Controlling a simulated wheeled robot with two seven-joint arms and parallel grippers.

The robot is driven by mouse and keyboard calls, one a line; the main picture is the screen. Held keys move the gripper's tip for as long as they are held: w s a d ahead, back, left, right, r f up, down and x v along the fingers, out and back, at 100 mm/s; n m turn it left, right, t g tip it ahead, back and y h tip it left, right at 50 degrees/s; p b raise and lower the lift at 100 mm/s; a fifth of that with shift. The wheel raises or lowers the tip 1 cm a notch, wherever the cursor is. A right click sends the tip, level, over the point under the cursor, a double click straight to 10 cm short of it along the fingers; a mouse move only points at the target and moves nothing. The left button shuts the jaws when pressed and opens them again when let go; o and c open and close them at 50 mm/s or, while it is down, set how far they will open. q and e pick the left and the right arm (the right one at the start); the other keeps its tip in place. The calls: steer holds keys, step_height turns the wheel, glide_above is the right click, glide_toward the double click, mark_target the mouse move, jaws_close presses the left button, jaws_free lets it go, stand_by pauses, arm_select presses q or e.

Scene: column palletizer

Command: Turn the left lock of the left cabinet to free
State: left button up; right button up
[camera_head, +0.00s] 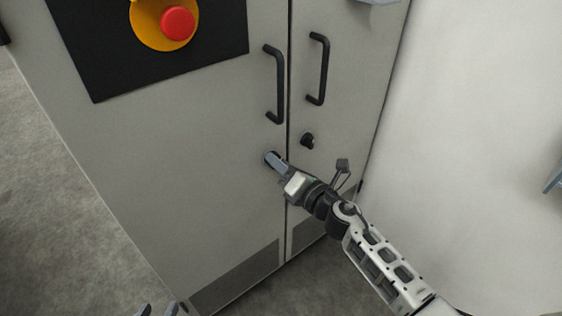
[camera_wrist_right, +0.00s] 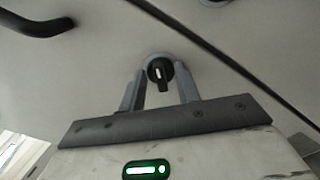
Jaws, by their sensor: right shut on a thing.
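The left lock (camera_wrist_right: 159,72) is a round black knob with a pale mark on the left door of the grey cabinet (camera_head: 215,175). My right gripper (camera_head: 272,159) reaches it from the lower right and mostly hides it in the head view. In the right wrist view my right gripper's fingers (camera_wrist_right: 160,84) stand one on each side of the knob, shut on it. The pale mark runs nearly upright in that view. My left gripper (camera_head: 158,310) shows only its two fingertips at the bottom edge, apart with nothing visible between them.
The right lock (camera_head: 307,140) is a black knob on the right door. Two black handles (camera_head: 275,85) (camera_head: 319,70) stick out above the locks. A red emergency button (camera_head: 177,23) sits on a black panel at upper left. A pale wall (camera_head: 460,130) stands right.

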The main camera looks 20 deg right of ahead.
arm_select(q)
steer(key=shift+r+p, duration=0.5)
steer(key=shift+p, duration=0.5)
arm_select(e)
steer(key=shift+f+m, duration=0.15)
steer(key=shift+m, duration=4.05)
steer(key=o, duration=0.9)
steer(key=shift+o, duration=0.2)
